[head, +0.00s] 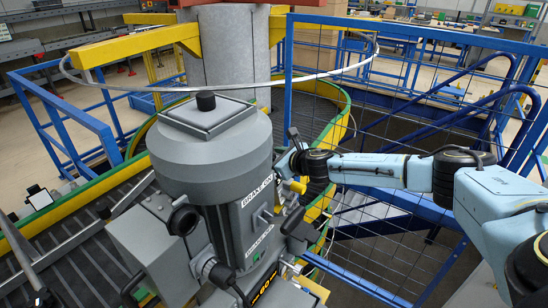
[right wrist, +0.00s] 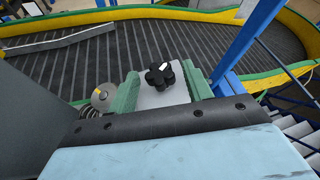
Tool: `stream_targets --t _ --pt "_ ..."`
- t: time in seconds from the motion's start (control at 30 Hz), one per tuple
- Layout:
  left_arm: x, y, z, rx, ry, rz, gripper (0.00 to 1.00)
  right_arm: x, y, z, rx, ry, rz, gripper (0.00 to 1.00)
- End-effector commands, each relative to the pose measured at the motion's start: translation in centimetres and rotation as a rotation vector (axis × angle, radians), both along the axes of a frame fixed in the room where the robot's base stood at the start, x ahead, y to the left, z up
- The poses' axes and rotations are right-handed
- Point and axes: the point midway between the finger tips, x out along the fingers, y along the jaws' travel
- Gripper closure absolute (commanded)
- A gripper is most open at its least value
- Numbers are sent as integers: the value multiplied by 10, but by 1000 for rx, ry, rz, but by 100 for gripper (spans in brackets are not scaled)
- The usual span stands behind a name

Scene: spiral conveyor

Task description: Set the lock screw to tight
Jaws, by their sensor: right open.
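The lock screw, a black star-shaped knob (right wrist: 160,75) with a white mark, sits on a light grey plate (right wrist: 165,98) in the right wrist view. The white mark points up and slightly right. My right gripper (right wrist: 161,83) is open, with one green finger on each side of the knob. I cannot tell whether either finger touches it. In the head view my right gripper (head: 291,158) is at the right side of the grey motor housing (head: 212,150), and the knob cannot be made out there. My left gripper is not in view.
A round grey dial with a yellow mark (right wrist: 103,96) is just left of the gripper. A yellow handle (head: 296,186) is below the gripper. Blue railing with wire mesh (head: 375,140) stands behind my right arm. The spiral conveyor (head: 75,262) lies left of the motor.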

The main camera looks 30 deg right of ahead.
Motion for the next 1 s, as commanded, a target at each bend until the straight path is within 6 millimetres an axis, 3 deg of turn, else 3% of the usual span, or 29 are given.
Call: stream_targets --t 0.3,0.63,1.0 --pt "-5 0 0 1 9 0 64 1 0 0 0 0 0 51" --pt "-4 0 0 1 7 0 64 1 0 -1 0 0 0 94" --pt "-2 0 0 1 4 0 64 0 3 -2 9 -17 -72 95"
